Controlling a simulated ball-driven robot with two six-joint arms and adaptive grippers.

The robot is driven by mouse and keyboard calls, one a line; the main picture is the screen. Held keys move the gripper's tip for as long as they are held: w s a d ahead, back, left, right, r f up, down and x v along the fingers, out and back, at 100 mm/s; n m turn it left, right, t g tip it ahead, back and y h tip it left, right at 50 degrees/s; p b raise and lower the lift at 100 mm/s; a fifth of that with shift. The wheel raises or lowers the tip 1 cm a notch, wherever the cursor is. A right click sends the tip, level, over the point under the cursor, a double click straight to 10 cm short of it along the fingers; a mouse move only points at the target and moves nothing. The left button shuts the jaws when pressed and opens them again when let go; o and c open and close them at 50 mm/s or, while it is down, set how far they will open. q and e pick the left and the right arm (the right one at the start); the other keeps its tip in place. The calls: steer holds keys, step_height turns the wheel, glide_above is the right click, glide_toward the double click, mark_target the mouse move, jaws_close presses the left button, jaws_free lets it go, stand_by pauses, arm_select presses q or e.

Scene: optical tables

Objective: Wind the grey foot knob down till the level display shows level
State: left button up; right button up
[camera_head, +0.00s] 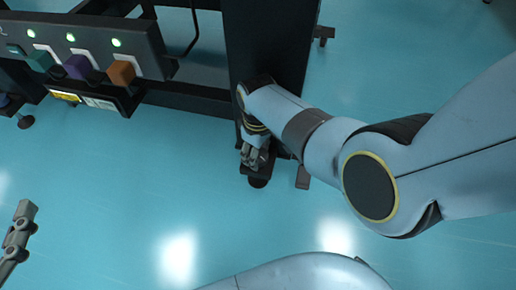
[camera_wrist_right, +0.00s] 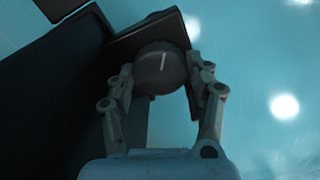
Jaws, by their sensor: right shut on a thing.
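The foot knob (camera_wrist_right: 158,70) is a round dark grey disc with a pale index line, which points almost straight up in the right wrist view. My right gripper (camera_wrist_right: 162,84) has one finger on each side of the knob and is shut on it. In the head view, the right gripper (camera_head: 254,154) points down at the foot of a dark stand, and its wrist and fingers hide most of the knob. My left gripper (camera_head: 20,228) is partly in view at the lower left, away from the stand; its finger opening is unclear. I cannot make out a level display reading.
A dark panel (camera_head: 150,45) at the upper left carries green lights and teal, purple and orange blocks. A small yellow label (camera_head: 65,96) sits below it. The dark stand (camera_head: 268,45) rises beside my right arm. The blue floor in front is clear.

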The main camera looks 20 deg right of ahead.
steer(key=shift+n+p, duration=0.35)
steer(key=shift+n, duration=0.25)
arm_select(q)
steer(key=s+f+g, duration=0.3)
steer(key=s+f, duration=0.1)
steer(key=f, duration=0.1)
steer(key=shift+s+a+f+y, duration=0.2)
steer(key=shift+a+f+y, duration=0.1)
steer(key=shift+f, duration=0.1)
arm_select(e)
steer(key=o, duration=0.9)
steer(key=shift+r, duration=0.1)
steer(key=shift+r, duration=3.6)
